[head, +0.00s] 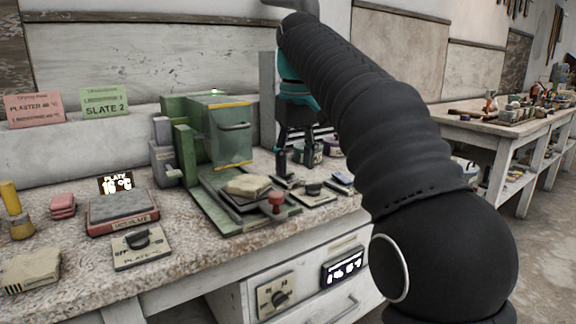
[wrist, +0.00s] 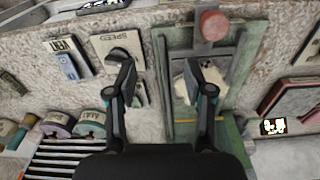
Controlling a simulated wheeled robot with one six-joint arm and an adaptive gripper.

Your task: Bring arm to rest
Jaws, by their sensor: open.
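My arm reaches from the lower right of the head view up and over the bench, in a black ribbed sleeve. My gripper (head: 300,163) hangs at its far end, fingers down, above the bench just right of the green press. In the wrist view, my gripper (wrist: 157,66) has its two black fingers spread wide with nothing held between them. The right finger overlaps a pale slab (wrist: 212,72) on the green tray; the left finger is over a panel with a black knob. The exact gap between fingertips and bench cannot be told.
The green press (head: 218,130) with a red knob (head: 276,199) and pale slab (head: 248,186) stands beside the gripper. A hot plate (head: 118,207), switch panel (head: 141,247) and two signs (head: 103,104) are at left. Jars (wrist: 91,124) and a slatted rack (wrist: 65,155) lie near the gripper.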

